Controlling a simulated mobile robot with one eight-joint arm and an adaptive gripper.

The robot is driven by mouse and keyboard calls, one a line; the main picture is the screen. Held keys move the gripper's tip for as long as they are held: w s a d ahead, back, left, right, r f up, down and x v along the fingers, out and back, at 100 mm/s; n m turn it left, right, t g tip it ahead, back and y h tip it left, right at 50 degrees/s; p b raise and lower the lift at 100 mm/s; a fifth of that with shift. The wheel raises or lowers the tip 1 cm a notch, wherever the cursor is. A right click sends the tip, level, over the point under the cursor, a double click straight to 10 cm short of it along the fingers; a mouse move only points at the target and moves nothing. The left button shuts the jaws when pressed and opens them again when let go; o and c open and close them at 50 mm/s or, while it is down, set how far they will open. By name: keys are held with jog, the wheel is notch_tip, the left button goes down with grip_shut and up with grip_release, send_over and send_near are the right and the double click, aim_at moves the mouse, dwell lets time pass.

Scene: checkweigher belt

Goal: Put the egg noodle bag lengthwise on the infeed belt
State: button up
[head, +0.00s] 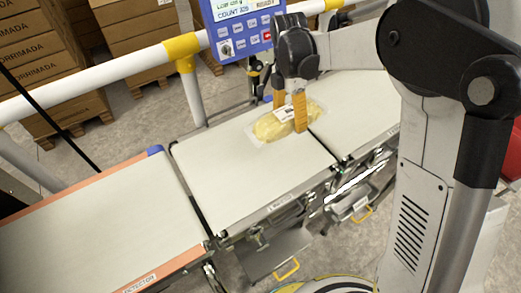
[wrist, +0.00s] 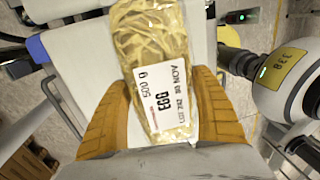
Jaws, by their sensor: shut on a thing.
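The egg noodle bag (head: 272,125) is a clear pack of yellow noodles with a white label. In the head view it is at the far right part of the middle belt section (head: 235,180), near the gap to the right section. My gripper (head: 289,115) points down with its orange fingers on either side of the bag. In the wrist view the bag (wrist: 150,50) runs away from me between the fingers (wrist: 160,115), its label reading EGG. The fingers are shut on it. I cannot tell whether its underside touches the belt.
The left belt section (head: 95,225) has orange edges and a DETECTOR label. The right section (head: 355,105) is clear. A white and yellow rail (head: 110,72) and a blue control panel (head: 240,25) stand behind the belts. Stacked cartons (head: 40,60) are farther back.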

jog(key=b, duration=0.3)
send_over(261, 164)
jog(key=f, duration=0.6)
jog(key=shift+w+f, duration=0.2)
jog(key=shift+a+f+b, duration=0.1)
jog(key=shift+f+b, duration=1.05)
jog(key=shift+f, duration=0.85)
jog(key=shift+f, duration=0.1)
jog(key=o, duration=1.4)
